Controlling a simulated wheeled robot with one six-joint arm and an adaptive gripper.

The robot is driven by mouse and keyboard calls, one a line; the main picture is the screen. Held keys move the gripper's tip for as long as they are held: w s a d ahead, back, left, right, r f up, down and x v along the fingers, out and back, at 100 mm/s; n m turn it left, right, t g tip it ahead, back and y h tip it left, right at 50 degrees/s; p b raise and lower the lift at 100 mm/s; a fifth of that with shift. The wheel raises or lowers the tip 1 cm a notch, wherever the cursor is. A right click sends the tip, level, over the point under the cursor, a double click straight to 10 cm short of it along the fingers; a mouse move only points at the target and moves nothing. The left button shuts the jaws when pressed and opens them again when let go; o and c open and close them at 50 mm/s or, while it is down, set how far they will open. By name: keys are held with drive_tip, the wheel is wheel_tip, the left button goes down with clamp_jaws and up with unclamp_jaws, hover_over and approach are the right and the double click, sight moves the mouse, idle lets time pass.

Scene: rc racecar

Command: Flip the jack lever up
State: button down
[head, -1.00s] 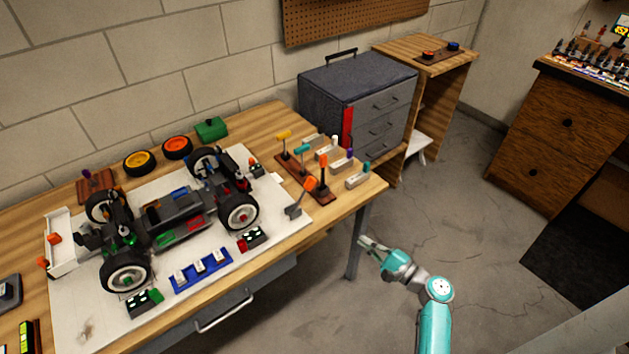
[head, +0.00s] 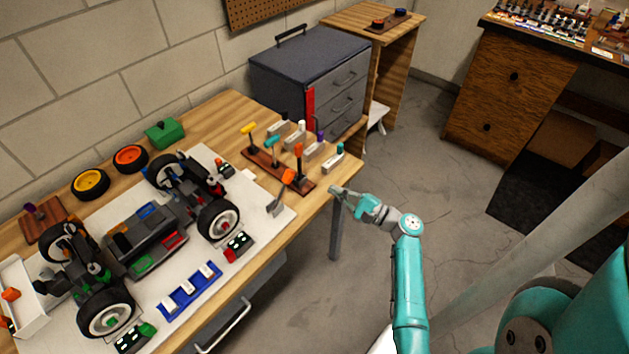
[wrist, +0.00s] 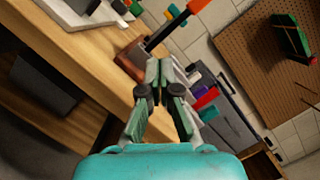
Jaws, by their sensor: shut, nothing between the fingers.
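The racecar (head: 150,235) stands on a white mat (head: 255,185) on the wooden workbench. Which part is the jack lever I cannot tell for certain. A grey piece with an orange-tipped handle (head: 283,186) leans at the mat's right edge. Two small dark blocks, one with a red end (head: 237,246) and one with a green end (head: 130,338), lie by the car's near wheels. My gripper (head: 335,190) is shut and empty at the bench's right edge, right of these pieces. In the wrist view its fingers (wrist: 166,68) meet in front of the bench edge.
A brown rack (head: 262,162) holds upright tools with yellow, teal and orange handles, close left of my gripper. Several small grey blocks with coloured tops (head: 333,160) stand behind it. A dark drawer cabinet (head: 310,80) stands beyond. Open floor (head: 420,170) lies to the right.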

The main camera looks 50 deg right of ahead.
sight(294, 174)
drive_tip(key=x, duration=0.8)
drive_tip(key=shift+w+r, duration=0.1)
drive_tip(key=shift+w, duration=0.25)
drive_tip(key=shift+w+a+r, duration=0.15)
drive_tip(key=shift+a+r, duration=0.3)
drive_tip(key=shift+a, duration=0.15)
drive_tip(key=shift+w+a+r, duration=0.15)
drive_tip(key=shift+a+r, duration=0.3)
drive_tip(key=shift+a, duration=0.15)
drive_tip(key=shift+a+r, duration=0.45)
drive_tip(key=shift+a+r, duration=0.1)
drive_tip(key=shift+a+r+n+g+y, duration=0.3)
drive_tip(key=shift+a+r+n, duration=0.6)
drive_tip(key=shift+n, duration=0.6)
drive_tip(key=a+r+n+g+h, duration=0.1)
drive_tip(key=a+n+g, duration=0.2)
drive_tip(key=a+n, duration=0.9)
drive_tip(key=shift+s+a+r+n+h, duration=0.3)
drive_tip(key=shift+a+n, duration=0.1)
drive_tip(key=shift+n, duration=0.1)
drive_tip(key=shift+f, duration=0.15)
